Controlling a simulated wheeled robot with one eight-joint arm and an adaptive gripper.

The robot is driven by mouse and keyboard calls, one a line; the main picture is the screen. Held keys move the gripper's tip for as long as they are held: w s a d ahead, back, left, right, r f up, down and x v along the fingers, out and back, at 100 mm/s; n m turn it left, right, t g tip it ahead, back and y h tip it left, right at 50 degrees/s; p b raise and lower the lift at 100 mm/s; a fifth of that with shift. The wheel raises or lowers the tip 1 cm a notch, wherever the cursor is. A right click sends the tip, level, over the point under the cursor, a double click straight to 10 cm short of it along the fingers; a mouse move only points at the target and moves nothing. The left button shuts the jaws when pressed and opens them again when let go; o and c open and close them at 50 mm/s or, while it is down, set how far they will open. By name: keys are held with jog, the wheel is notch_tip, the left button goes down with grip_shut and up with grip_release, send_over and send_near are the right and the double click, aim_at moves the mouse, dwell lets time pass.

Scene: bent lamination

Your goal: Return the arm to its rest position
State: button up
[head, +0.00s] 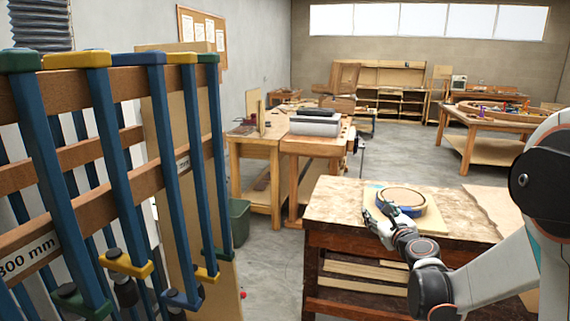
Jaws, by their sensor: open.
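My arm reaches in from the right edge of the head view, a white and dark jointed arm. My gripper (375,216) is at its end, over the near workbench (330,196). The gripper is open, with its fingers pointing up and left. It is close to the left side of a round wooden piece with a blue band (403,197) on a pale square board (432,222). I cannot tell whether the fingers touch the board or the round piece. Nothing shows between the fingers.
A rack of long blue bar clamps (115,155) with wooden rails (85,147) fills the left side, close by. A green bin (239,222) stands on the floor behind it. Other benches (262,145) and a table (475,124) stand farther back. Grey floor (395,160) is clear between them.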

jog(key=s+a+r+n+g+y, duration=0.1)
jog(key=s+a+r+n+g, duration=0.1)
jog(key=s+a+n, duration=0.45)
jog(key=s+a+r+n+g+y, duration=0.1)
jog(key=s+a+r+n+g, duration=0.25)
jog(key=s+n, duration=0.65)
jog(key=s+d+f+n+g+h, duration=0.1)
jog(key=s+f+n+g, duration=0.1)
jog(key=s+n, duration=0.5)
jog(key=s+d+f+n+g+h, duration=0.1)
jog(key=s+f+n, duration=0.4)
jog(key=s, duration=1.1)
jog(key=n+g+h, duration=0.1)
jog(key=n, duration=0.2)
jog(key=shift+s, duration=0.1)
